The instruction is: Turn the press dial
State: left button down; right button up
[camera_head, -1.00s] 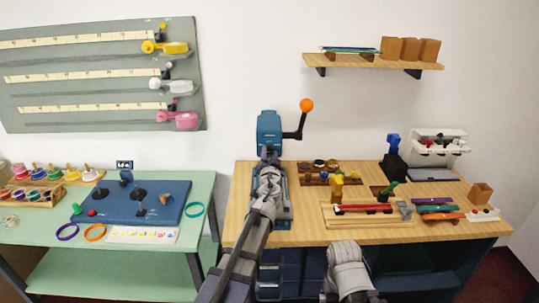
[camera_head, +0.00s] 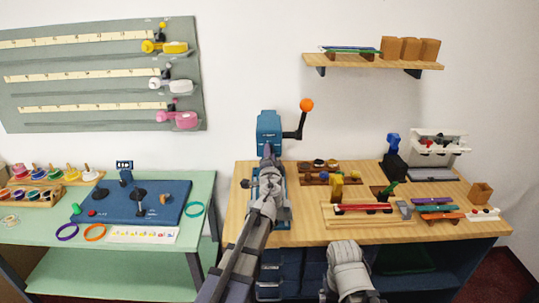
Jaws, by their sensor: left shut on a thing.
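The blue press (camera_head: 269,126) stands at the left end of the wooden counter. A crank arm with an orange ball knob (camera_head: 306,105) rises at its right side. My left gripper (camera_head: 267,156) is at the front of the press, below its blue head. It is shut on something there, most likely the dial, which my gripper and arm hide. A small dark knob (camera_head: 245,184) shows on the counter just left of my left arm. My right arm is low in front of the counter, and its gripper's fingers cannot be made out.
The wooden counter (camera_head: 237,217) also holds a tray with a red bar (camera_head: 362,208), a dark stand with a blue top (camera_head: 393,150) and a white rack (camera_head: 437,145). A green table (camera_head: 205,185) with a blue board (camera_head: 178,190) stands at left. A shelf (camera_head: 352,58) hangs above.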

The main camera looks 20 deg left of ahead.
pick_arm(q)
jog(key=shift+m, duration=2.2)
jog(key=c, duration=0.5)
grip_release()
jog(key=shift+c, duration=0.2)
jog(key=shift+s, duration=0.1)
jog(key=v, duration=0.7)
jog(key=shift+s, duration=0.35)
jog(key=shift+d, duration=0.15)
